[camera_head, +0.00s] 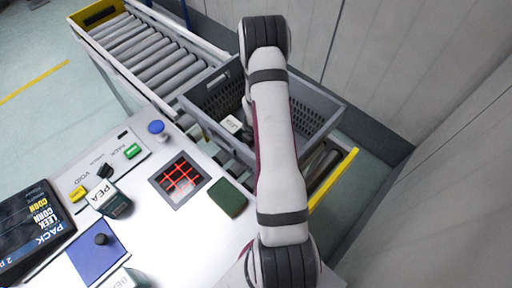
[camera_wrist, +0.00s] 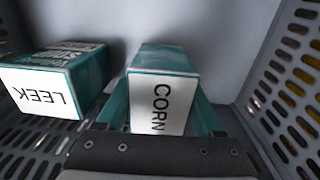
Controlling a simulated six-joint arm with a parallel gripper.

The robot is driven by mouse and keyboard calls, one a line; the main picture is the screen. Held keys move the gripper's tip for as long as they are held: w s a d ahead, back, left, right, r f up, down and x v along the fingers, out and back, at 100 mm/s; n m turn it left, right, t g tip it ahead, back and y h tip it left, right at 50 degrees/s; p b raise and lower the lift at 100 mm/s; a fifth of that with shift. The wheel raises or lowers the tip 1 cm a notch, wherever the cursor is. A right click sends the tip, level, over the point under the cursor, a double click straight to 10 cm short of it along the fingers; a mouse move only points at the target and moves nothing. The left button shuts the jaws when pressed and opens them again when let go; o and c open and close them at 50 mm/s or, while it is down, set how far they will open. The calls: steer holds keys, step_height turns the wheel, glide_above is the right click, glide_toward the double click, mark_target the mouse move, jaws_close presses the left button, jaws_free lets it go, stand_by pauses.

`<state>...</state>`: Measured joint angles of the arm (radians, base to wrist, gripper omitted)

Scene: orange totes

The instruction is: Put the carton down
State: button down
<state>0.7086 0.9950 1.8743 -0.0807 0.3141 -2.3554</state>
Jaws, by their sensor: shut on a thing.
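The carton labelled CORN (camera_wrist: 163,92), teal with a white face, is between the fingers of my gripper (camera_wrist: 160,112) in the wrist view. My gripper is shut on it, inside the grey crate (camera_wrist: 262,60). A carton labelled LEEK (camera_wrist: 48,85) lies to its left, with a gap between them. In the head view the grey crate (camera_head: 325,101) stands on the roller conveyor, and a white-faced carton (camera_head: 232,124) shows inside it. My arm hides my gripper and the CORN carton there. I cannot tell whether the CORN carton touches the crate floor.
On the white table are a PEA carton (camera_head: 115,206), another carton (camera_head: 130,278) at the bottom edge, a red-lit scanner (camera_head: 180,180), a dark green block (camera_head: 228,197) and a black screen (camera_head: 32,228). The roller conveyor (camera_head: 150,50) runs behind. Slotted crate walls flank my gripper.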

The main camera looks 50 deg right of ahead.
jaws_free()
step_height(320, 180, up, 12)
steer(key=shift+r, duration=0.1)
stand_by(0.5)
